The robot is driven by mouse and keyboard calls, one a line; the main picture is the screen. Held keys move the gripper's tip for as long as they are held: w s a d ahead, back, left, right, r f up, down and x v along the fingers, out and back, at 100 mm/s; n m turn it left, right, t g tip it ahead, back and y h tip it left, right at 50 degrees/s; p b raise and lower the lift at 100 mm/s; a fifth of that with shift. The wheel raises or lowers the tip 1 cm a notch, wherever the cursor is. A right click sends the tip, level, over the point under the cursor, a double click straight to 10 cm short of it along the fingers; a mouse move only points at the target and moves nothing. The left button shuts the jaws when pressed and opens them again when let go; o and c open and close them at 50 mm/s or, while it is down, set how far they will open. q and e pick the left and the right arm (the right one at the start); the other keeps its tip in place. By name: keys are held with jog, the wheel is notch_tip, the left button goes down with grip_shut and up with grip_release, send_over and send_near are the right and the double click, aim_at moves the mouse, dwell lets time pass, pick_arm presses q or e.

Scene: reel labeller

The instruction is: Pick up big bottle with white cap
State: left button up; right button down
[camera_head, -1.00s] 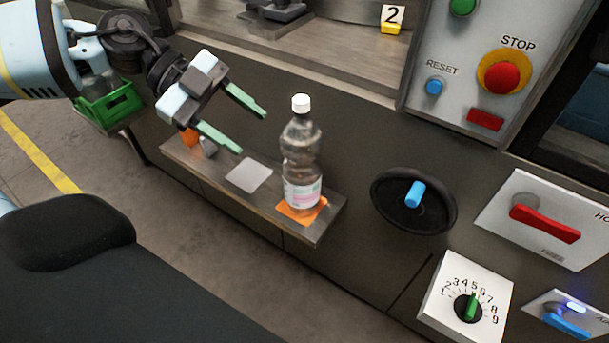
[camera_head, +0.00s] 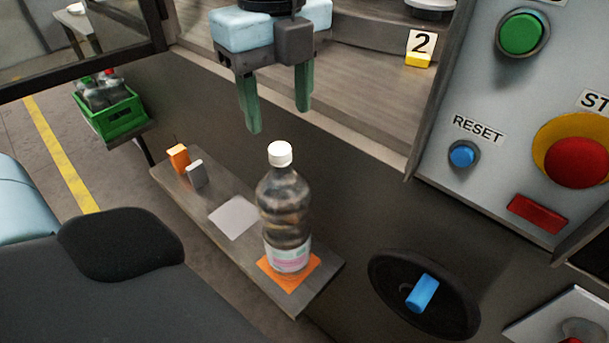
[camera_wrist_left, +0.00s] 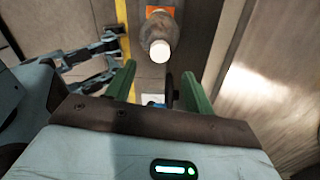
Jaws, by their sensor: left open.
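The big bottle with a white cap (camera_head: 285,215) stands upright on an orange square (camera_head: 308,271) at the near end of a narrow shelf. It is clear plastic with a pale label. My left gripper (camera_head: 278,118) points down, open and empty, just above the cap and apart from it. In the left wrist view the bottle (camera_wrist_left: 158,30) shows from above, beyond the green fingers (camera_wrist_left: 158,85) and not between them. My right gripper is not clearly identifiable in either current view.
A green crate with bottles (camera_head: 110,112) is at left. A black handwheel (camera_head: 395,285) and a button panel (camera_head: 478,110) stand at right.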

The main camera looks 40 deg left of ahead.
aim_at(280, 148)
pick_arm(q)
jog(key=shift+w, duration=0.2)
jog(key=shift+s+f, duration=0.1)
jog(key=shift+s, duration=0.2)
jog(key=shift+s+f, duration=0.15)
jog(key=shift+f, duration=0.6)
jog(key=shift+w+f, duration=0.2)
jog(key=shift+f, duration=0.25)
jog(key=shift+a+f, duration=0.2)
jog(key=shift+f, duration=2.35)
pick_arm(e)
jog(key=shift+s+f, duration=0.1)
jog(key=shift+s, duration=0.2)
